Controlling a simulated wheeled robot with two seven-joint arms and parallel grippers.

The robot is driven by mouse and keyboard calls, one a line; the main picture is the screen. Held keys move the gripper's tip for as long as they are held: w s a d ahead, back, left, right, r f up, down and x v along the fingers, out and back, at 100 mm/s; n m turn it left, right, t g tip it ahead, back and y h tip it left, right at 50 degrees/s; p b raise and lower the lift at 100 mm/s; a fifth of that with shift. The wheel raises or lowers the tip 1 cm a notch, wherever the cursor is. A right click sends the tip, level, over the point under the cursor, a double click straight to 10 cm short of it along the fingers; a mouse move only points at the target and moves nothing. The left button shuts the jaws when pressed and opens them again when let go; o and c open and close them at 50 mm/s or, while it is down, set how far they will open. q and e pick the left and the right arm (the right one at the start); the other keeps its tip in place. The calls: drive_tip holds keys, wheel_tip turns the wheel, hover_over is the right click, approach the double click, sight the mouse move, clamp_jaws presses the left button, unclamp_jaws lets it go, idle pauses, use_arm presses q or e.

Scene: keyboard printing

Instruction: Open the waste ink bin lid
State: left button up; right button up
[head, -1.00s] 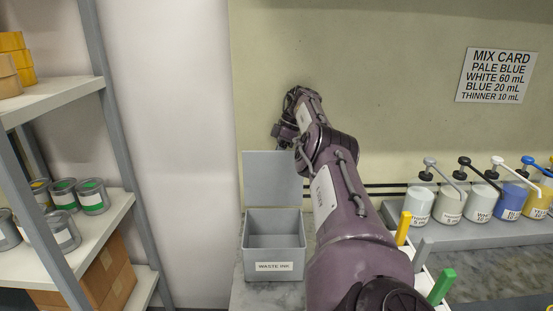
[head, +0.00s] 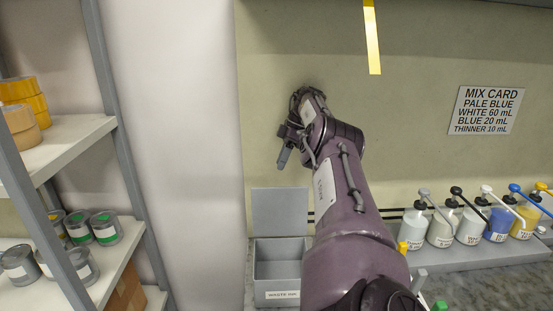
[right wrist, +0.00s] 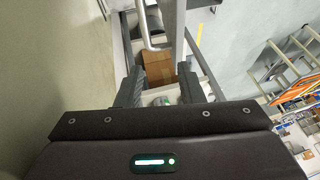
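The grey waste ink bin (head: 277,295) stands on the counter at the lower middle of the head view, partly behind my right arm. Its lid (head: 280,212) stands upright at the back, and the empty-looking inside shows. My right gripper (head: 282,160) is above and behind the raised lid, near the wall, apart from it. In the right wrist view, the two dark fingers of my right gripper (right wrist: 160,88) are spread with nothing between them. My left gripper is not in view.
Shelves (head: 70,140) with cans and tape rolls stand at the left. Ink bottles with pumps (head: 470,228) stand in a row at the right. A mix card (head: 486,110) hangs on the wall. A yellow strip (head: 372,40) hangs at the top.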

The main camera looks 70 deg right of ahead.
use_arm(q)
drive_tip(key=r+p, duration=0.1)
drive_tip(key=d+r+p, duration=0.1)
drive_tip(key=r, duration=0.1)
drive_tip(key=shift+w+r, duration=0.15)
use_arm(e)
wheel_tip(320, 180, up, 8)
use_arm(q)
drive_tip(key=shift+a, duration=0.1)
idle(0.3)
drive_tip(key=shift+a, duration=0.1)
use_arm(e)
drive_tip(key=shift+f, duration=0.1)
